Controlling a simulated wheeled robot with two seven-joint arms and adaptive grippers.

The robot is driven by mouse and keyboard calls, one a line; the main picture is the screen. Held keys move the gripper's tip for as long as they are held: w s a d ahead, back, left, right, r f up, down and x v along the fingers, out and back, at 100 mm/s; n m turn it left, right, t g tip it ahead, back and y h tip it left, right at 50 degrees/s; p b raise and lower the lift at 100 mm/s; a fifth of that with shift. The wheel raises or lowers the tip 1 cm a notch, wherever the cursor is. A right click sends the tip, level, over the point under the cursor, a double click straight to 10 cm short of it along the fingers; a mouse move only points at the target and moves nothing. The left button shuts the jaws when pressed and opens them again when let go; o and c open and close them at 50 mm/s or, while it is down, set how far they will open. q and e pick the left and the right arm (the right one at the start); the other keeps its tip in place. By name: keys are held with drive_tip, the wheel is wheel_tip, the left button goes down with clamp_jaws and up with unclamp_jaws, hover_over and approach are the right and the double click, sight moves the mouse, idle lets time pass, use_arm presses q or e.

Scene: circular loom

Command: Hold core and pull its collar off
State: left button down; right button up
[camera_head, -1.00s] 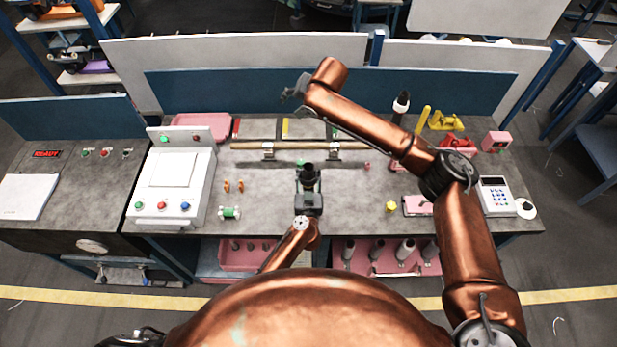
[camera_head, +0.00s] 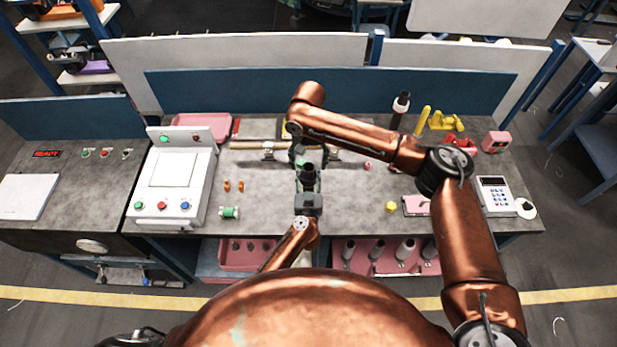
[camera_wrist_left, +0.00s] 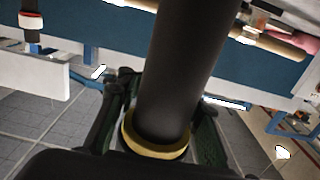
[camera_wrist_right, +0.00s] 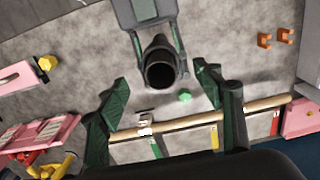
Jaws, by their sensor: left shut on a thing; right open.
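A dark tubular core (camera_head: 307,170) stands upright in my left gripper (camera_head: 308,190), above the front middle of the bench. In the left wrist view the core (camera_wrist_left: 185,70) rises from between the green-padded fingers. A yellow ring, likely the collar (camera_wrist_left: 155,149), goes around it close to the fingers. My right gripper (camera_head: 299,158) is just behind and above the core, partly overlapping it. In the right wrist view its fingers (camera_wrist_right: 164,92) are wide apart and empty, and the core's open end (camera_wrist_right: 160,72) shows near the gap. The ring is hidden there.
A wooden rod (camera_head: 240,145) on supports crosses the bench behind the core. Another dark core (camera_head: 401,103) stands at the back right. A control box (camera_head: 172,180) stands left.

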sight(309, 175)
drive_tip(key=shift+f, duration=3.65)
drive_tip(key=shift+c, duration=0.4)
drive_tip(key=c, duration=1.3)
